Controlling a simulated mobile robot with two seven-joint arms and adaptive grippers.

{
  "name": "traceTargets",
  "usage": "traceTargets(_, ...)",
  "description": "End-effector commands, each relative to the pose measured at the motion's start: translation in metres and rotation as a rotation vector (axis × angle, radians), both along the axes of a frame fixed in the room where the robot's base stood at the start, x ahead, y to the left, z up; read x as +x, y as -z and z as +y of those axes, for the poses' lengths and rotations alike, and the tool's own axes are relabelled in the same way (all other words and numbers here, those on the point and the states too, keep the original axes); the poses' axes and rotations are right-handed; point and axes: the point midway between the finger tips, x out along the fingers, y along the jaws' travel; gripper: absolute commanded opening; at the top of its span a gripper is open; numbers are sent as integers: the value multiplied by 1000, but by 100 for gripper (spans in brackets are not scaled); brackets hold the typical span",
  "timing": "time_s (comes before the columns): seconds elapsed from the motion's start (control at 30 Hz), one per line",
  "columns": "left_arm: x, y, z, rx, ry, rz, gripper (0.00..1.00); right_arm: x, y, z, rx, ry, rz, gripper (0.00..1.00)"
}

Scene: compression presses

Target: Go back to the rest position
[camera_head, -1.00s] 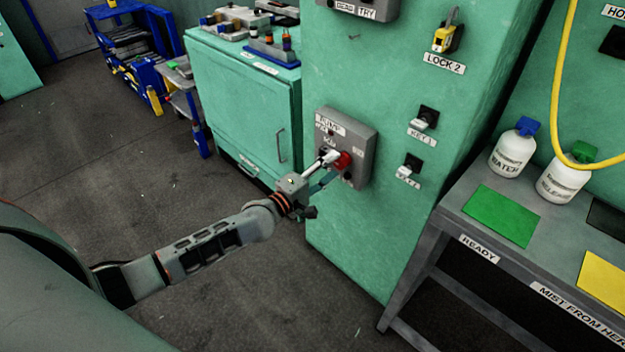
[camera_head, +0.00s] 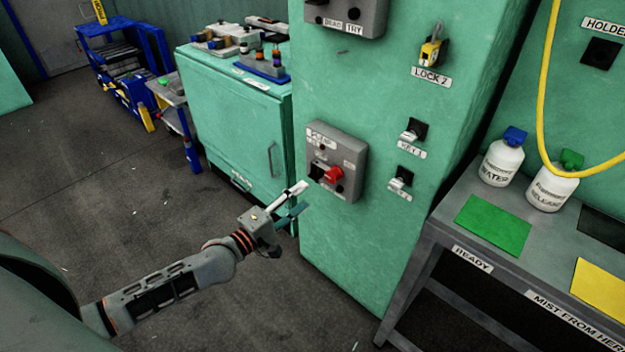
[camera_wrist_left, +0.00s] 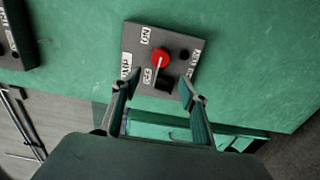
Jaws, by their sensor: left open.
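My left gripper (camera_head: 293,202) is open and empty, in front of the green press column and below and left of the grey pump box (camera_head: 336,162). My right gripper is in neither view.
A grey bench (camera_head: 440,215) at right holds a green mat (camera_head: 494,225), a yellow mat (camera_head: 602,288) and two white bottles (camera_head: 502,160). A green cabinet (camera_head: 235,125) stands behind the gripper. A blue rack (camera_head: 122,75) is at the far left. The floor (camera_head: 110,190) at left is clear.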

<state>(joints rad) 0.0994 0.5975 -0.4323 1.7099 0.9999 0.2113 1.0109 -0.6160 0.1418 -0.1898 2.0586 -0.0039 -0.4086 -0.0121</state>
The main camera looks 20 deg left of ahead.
Motion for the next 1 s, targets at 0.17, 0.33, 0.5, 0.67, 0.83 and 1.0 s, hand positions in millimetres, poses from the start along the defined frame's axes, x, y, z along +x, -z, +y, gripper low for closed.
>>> traceTargets(0.17, -1, 1, -2, 7, 2, -1, 44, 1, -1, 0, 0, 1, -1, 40)
traceTargets(0.33, -33, 14, -29, 187, 40, -19, 44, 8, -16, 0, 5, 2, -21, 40)
traceTargets(0.5, -105, 45, -70, 628, 122, -63, 44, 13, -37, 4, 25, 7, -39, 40)
traceTargets(0.67, -178, 78, -87, 1088, 224, -80, 44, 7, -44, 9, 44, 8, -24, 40)
traceTargets(0.83, -243, 104, -81, 1481, 350, -64, 44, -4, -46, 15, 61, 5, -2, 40)
traceTargets(1.0, -276, 116, -71, 1679, 436, -48, 44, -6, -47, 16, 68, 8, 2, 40)
